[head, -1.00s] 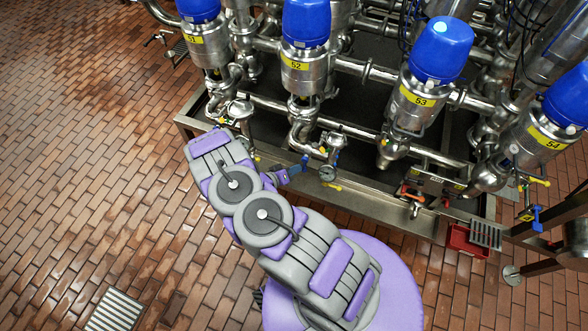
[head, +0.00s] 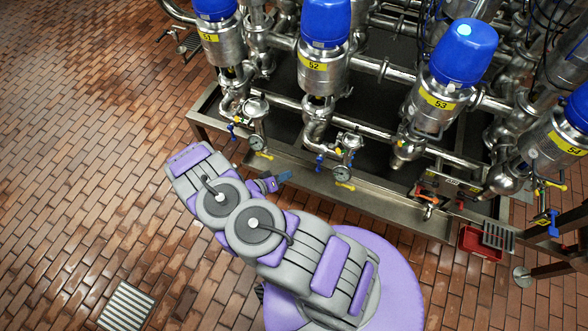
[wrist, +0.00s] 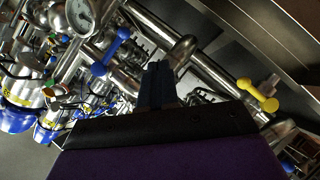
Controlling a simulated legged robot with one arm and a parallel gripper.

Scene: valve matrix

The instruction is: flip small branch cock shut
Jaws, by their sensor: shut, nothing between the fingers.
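Small branch cocks with lever handles hang under the valve units at the rack's front. Below unit 52 are a blue-handled cock (head: 320,162) and a yellow-handled one (head: 345,187); below unit 51 are another blue handle (head: 232,131) and a yellow one (head: 264,155). I cannot tell which one the task means. My gripper (head: 281,177) is shut and empty, in front of the rack edge, left of unit 52's cocks and apart from them. In the wrist view its fingers (wrist: 160,82) sit between a blue lever (wrist: 110,50) and a yellow lever (wrist: 258,95).
Blue-capped valves 51 to 54 stand in a steel-rimmed tray (head: 405,218). Pressure gauges (head: 342,173) sit beside the cocks. A red bin (head: 482,243) and a brown post stand at the right. The brick floor at left is clear, with a drain grate (head: 127,306).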

